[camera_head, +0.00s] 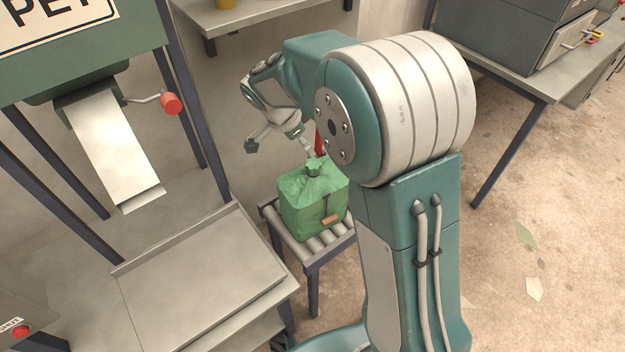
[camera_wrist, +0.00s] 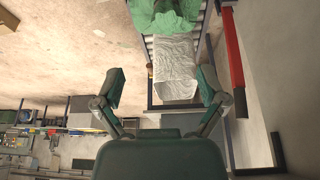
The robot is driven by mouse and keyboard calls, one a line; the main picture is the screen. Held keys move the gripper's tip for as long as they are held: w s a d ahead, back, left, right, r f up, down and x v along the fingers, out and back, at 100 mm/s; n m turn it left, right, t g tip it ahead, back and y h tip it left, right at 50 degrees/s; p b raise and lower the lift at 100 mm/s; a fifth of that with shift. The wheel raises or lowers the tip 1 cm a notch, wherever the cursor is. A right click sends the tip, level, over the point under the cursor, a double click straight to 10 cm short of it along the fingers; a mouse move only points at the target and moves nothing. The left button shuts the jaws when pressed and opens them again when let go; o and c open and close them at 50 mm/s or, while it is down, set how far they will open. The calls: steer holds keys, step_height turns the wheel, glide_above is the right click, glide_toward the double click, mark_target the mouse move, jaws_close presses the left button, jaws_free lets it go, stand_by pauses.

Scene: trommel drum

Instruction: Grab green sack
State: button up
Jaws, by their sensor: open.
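The green sack (camera_head: 312,203) stands upright on a small roller stand (camera_head: 311,249), its gathered neck on top and a small orange-brown tag low on its front. My gripper (camera_head: 278,146) is open and empty, just above and to the upper left of the sack, apart from it. In the wrist view my gripper's two fingers (camera_wrist: 161,88) are spread wide with nothing between their tips. The green sack shows there only partly, cut off by the top edge (camera_wrist: 158,17). A white crumpled piece (camera_wrist: 176,72) lies beyond the fingers, beside the green sack.
A red bar (camera_wrist: 232,55) runs beside the stand. A metal chute (camera_head: 115,145) with a red-knobbed crank (camera_head: 170,103) and a flat metal tray (camera_head: 205,285) stand to the left. A workbench (camera_head: 540,75) is at the upper right. Open floor (camera_head: 550,200) lies to the right.

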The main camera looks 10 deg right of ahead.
mark_target(312, 162)
steer(key=f, duration=0.2)
steer(key=w+f, duration=0.1)
steer(key=f, duration=0.2)
steer(key=shift+w+d+f, duration=0.1)
steer(key=shift+w+f, duration=0.2)
steer(key=shift+d+f, duration=0.25)
steer(key=shift+d, duration=0.05)
steer(key=x, duration=0.4)
steer(key=shift+d+f, duration=0.15)
steer(key=shift+d, duration=0.4)
steer(key=shift+w+a+f, duration=0.1)
steer(key=shift+a+f, duration=0.05)
steer(key=shift+f, duration=0.25)
jaws_close()
